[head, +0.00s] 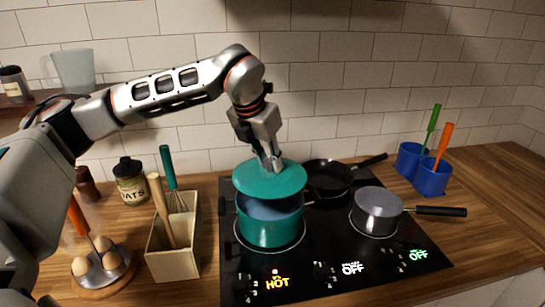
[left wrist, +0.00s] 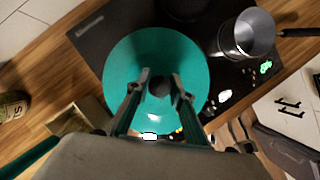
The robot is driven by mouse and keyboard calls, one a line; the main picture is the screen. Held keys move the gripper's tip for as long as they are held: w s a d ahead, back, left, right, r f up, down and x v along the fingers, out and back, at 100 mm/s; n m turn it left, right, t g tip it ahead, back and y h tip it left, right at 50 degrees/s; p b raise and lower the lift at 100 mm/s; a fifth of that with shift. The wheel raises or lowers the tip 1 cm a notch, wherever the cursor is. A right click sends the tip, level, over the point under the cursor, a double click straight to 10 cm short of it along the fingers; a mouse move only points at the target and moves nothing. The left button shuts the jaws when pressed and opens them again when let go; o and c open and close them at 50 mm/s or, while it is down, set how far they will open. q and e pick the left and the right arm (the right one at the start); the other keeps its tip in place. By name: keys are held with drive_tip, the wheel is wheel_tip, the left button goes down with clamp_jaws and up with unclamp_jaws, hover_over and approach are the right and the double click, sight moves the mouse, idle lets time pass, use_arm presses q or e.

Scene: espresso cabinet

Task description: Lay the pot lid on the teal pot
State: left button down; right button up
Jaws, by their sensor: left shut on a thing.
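The teal pot (head: 269,228) stands on the front left burner of the black cooktop. The teal pot lid (head: 252,182) is held just above the pot, with a gap showing the bluish inside of the pot at the front. My left gripper (head: 271,163) is shut on the lid's knob from above. In the left wrist view the lid (left wrist: 130,70) spreads beneath the fingers (left wrist: 160,88), with the dark knob between them, and it hides the pot. My right gripper is in neither view.
A black frying pan (head: 327,178) sits behind the pot. A grey saucepan (head: 377,212) stands to the right. A wooden utensil box (head: 175,262) stands left of the cooktop, with an egg holder (head: 103,284) beyond it. Blue cups (head: 431,178) are at far right.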

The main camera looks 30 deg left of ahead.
sight(268, 173)
use_arm(q)
drive_tip(key=shift+s+r, duration=0.15)
drive_tip(key=shift+s, duration=0.05)
drive_tip(key=shift+w, duration=0.2)
drive_tip(key=shift+f+b, duration=0.25)
drive_tip(key=shift+b, duration=0.05)
drive_tip(key=shift+f+b, duration=0.85)
drive_tip(key=shift+f, duration=0.3)
drive_tip(key=shift+f+b, duration=0.6)
drive_tip(key=shift+f, duration=0.75)
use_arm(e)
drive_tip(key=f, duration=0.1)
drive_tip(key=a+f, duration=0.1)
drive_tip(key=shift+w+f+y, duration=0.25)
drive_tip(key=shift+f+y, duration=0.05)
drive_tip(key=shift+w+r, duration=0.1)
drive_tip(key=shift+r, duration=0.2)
